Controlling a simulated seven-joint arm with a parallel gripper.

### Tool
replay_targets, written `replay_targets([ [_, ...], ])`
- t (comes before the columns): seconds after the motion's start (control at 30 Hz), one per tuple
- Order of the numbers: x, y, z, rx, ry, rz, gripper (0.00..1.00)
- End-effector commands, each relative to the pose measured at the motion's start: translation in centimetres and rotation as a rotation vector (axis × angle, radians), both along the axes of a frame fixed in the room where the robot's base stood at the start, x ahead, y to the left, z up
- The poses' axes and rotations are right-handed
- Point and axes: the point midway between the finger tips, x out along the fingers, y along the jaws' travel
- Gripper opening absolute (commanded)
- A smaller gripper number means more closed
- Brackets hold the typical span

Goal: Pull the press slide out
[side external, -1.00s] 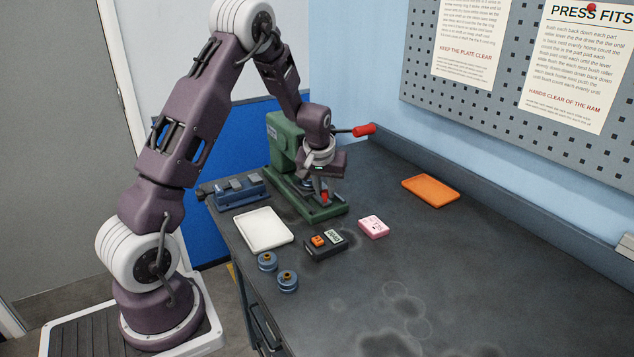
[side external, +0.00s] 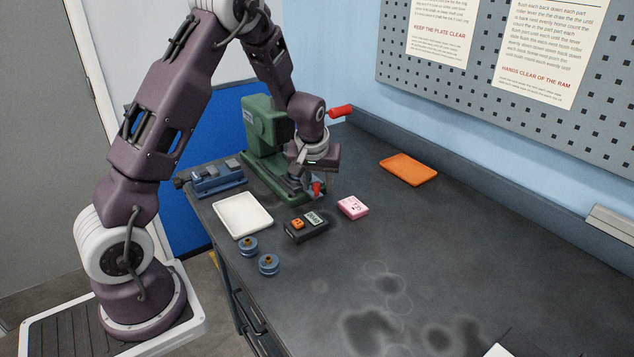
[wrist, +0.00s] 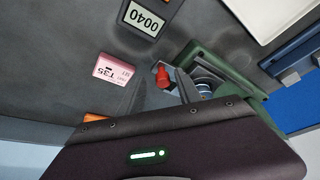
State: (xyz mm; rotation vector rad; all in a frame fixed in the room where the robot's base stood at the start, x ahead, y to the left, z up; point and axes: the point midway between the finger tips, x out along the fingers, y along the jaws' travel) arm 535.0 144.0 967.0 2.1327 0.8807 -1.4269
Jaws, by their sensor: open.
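The green press (side external: 264,128) stands at the back left of the bench, its base reaching forward. A red knob (side external: 317,188) sits near the front end of that base; it also shows in the wrist view (wrist: 162,76). My gripper (side external: 312,180) is low over the front of the base. In the wrist view my gripper (wrist: 163,84) is open, with one grey finger on each side of the red knob; I cannot tell whether either touches it. A round blue and metal part (wrist: 204,88) shows just behind the right finger. My gripper hides much of the slide.
A black box with a display (side external: 306,228), a pink box (side external: 353,207), a white tray (side external: 243,216) and two blue round parts (side external: 258,255) lie in front. An orange tray (side external: 408,170) lies right.

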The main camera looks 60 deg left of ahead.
Motion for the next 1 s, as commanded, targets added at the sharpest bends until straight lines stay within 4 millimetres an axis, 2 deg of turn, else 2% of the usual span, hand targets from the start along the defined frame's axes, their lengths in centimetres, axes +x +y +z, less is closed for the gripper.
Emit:
replay_targets([
  [0.13, -0.2, -0.2, 0.9, 0.002, -0.003, -0.001, 0.41],
  [0.3, -1.1, -1.3, 4.3, 0.001, -0.004, -0.003, 0.41],
  [0.43, -1.7, -1.8, 6.0, 0.0, -0.002, -0.002, 0.41],
  [0.8, -2.0, -2.2, 6.9, -0.004, -0.002, -0.005, 0.41],
  [0.87, -2.6, -3.2, 8.2, -0.02, -0.013, -0.031, 0.41],
  [0.9, -3.5, -4.5, 9.6, -0.04, -0.024, -0.066, 0.41],
  [0.97, -5.8, -7.2, 12.6, -0.073, -0.043, -0.147, 0.41],
  [1.0, -7.8, -9.2, 14.6, -0.091, -0.057, -0.217, 0.41],
])
